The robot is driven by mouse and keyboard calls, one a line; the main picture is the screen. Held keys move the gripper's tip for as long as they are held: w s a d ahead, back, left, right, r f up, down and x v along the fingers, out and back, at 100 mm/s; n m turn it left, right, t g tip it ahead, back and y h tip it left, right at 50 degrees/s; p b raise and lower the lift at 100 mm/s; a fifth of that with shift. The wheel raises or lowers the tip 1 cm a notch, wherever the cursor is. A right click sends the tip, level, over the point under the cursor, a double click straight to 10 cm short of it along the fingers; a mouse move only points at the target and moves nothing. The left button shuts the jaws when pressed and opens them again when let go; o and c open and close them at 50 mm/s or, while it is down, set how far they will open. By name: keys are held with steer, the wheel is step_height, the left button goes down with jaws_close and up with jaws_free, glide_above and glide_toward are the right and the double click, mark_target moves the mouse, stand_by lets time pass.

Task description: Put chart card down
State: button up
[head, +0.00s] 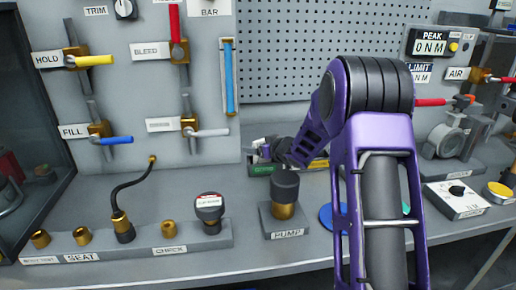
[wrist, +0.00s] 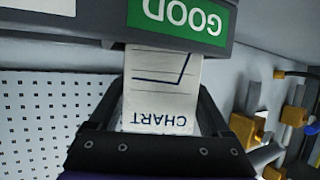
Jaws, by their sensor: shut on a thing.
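The chart card (wrist: 160,92) is a white card with the word CHART and a dark line drawn on it. It appears upside down in the wrist view. My gripper (wrist: 160,108) is shut on it, with one dark finger on each side. The card's far end meets a grey edge with a green GOOD label (wrist: 182,18); I cannot tell whether it touches. The card is not clear there.
A pegboard (head: 320,50) rises behind. Valve handles, such as the blue one (head: 115,140), stick out at left. A rail with brass fittings (head: 170,240) lies at front left. A blue disc (head: 328,215) is partly behind my arm.

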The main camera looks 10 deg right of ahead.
steer(key=shift+f, duration=0.15)
steer(key=o, duration=1.2)
steer(key=shift+s+d+r, duration=0.1)
steer(key=shift+s+r, duration=0.05)
steer(key=shift+r, duration=0.15)
steer(key=p+v, duration=0.1)
steer(key=v, duration=1)
steer(key=shift+s+r+p, duration=0.15)
steer(key=shift+s+p, duration=0.15)
steer(key=shift+r, duration=0.1)
